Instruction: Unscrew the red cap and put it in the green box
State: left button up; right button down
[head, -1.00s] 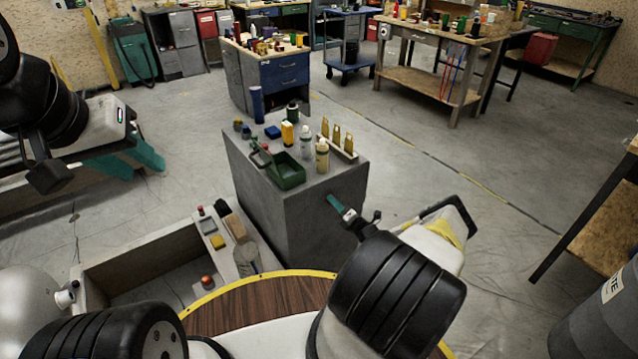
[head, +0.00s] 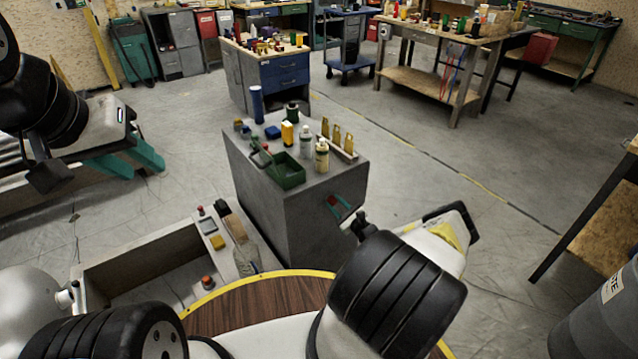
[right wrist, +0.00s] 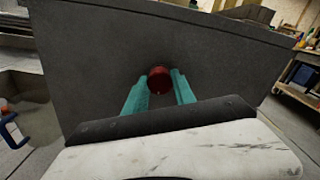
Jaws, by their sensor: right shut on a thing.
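The red cap (right wrist: 160,80) sits on the side face of the grey block (right wrist: 100,55), facing me in the right wrist view. In the head view the cap (head: 332,200) shows as a small red spot on the grey block's right side. My right gripper (head: 340,207) has its teal fingers on either side of the cap and is shut on it; the fingers also show in the right wrist view (right wrist: 160,86). The green box (head: 285,170) stands open on top of the grey block, near its front edge. My left gripper (head: 148,172) is open and empty, far left of the block.
Workbenches (head: 450,60) stand farther back.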

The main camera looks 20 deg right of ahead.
jog(key=n, duration=0.2)
jog(key=shift+n, duration=0.4)
jog(key=c, duration=0.9)
grip_release()
jog(key=shift+c, duration=0.2)
jog(key=shift+c, duration=0.3)
jog(key=shift+c, duration=0.6)
